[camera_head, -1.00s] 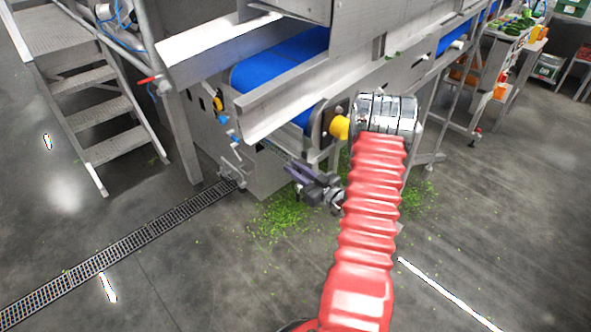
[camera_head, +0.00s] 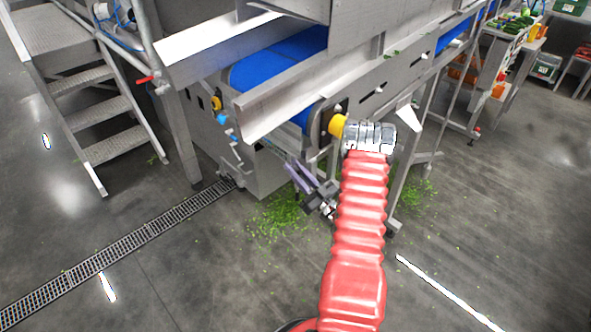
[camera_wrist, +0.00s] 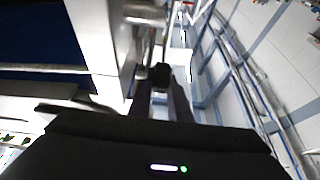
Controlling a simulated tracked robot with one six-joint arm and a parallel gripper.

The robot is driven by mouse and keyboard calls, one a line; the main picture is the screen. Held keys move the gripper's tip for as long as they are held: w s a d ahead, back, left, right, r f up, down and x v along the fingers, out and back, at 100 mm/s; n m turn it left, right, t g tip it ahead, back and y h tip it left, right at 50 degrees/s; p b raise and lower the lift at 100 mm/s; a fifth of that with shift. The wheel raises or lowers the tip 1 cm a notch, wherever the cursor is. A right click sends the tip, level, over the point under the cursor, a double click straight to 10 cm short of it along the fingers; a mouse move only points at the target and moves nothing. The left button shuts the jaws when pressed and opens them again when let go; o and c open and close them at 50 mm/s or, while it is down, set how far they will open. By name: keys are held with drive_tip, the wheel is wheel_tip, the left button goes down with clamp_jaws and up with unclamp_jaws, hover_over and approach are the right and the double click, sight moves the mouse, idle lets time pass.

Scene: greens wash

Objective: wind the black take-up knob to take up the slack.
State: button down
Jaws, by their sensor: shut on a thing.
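The black take-up knob (camera_wrist: 160,75) shows in the wrist view, small and dark, in front of a pale metal part of the machine. My gripper (camera_wrist: 161,90) is shut on it, with one dark finger on each side. In the head view my gripper (camera_head: 297,172) shows beside the lower front of the conveyor, its two purple-grey fingers pointing up and left. I cannot make out the knob in the head view. The blue belt (camera_head: 280,60) lies above in its steel frame.
A yellow round cap (camera_head: 337,125) sits on the conveyor's end plate, close to my arm. Metal steps (camera_head: 108,110) stand at the left. Green scraps (camera_head: 275,218) lie on the floor by a drain grate (camera_head: 120,252). The front floor is open.

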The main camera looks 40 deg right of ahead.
drive_tip(key=c, duration=1.9)
unclamp_jaws()
drive_tip(key=v, duration=1.4)
